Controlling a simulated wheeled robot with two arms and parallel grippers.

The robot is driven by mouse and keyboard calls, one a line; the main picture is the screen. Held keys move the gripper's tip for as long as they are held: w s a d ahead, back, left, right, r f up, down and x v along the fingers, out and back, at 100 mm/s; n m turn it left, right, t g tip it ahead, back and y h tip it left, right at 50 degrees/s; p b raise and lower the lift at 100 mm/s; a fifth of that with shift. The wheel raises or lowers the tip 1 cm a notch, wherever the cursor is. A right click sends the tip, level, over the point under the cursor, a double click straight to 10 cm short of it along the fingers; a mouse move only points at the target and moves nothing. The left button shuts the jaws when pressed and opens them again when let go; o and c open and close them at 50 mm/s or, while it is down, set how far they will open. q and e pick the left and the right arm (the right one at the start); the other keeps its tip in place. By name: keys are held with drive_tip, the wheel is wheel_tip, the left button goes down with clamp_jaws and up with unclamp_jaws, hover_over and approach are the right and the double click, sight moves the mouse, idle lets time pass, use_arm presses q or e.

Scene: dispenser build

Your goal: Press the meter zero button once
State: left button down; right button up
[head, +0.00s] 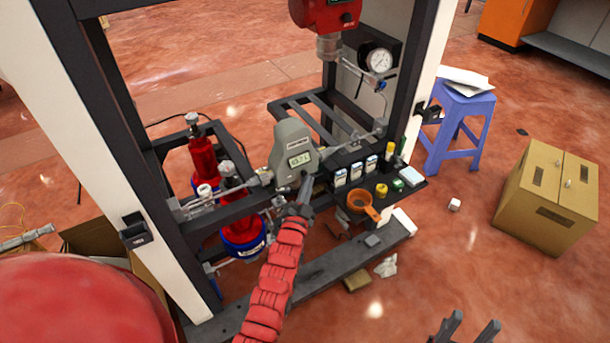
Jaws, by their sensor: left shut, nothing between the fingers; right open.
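The grey meter (287,138) is mounted on the pipe across the dark frame, with a small lit display (300,159) on its face. The digits are too small to read surely. My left gripper (305,184) is shut and empty, its tip just below the display at the lower front of the meter. I cannot tell whether it touches the meter. The zero button cannot be made out; the gripper may cover it. My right gripper (466,326) is open and empty at the bottom edge, low and far from the meter.
Small bottles (355,172) and an orange ring-shaped item (360,201) sit on a shelf right of the meter. Red cylinders (203,158) stand left behind it. A blue stool (460,120) and cardboard box (548,195) stand at right, with open floor between.

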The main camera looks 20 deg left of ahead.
use_arm(q)
drive_tip(key=shift+w+a, duration=0.25)
drive_tip(key=shift+a, duration=0.1)
idle(0.7)
idle(0.4)
drive_tip(key=shift+s+d, duration=0.55)
drive_tip(key=shift+d, duration=0.1)
drive_tip(key=shift+d, duration=0.1)
drive_tip(key=shift+s+d+p, duration=0.45)
drive_tip(key=shift+s+d, duration=0.35)
drive_tip(key=shift+d, duration=0.15)
drive_tip(key=shift+s+d+p, duration=0.4)
drive_tip(key=shift+s+d, duration=0.35)
drive_tip(key=shift+d, duration=0.2)
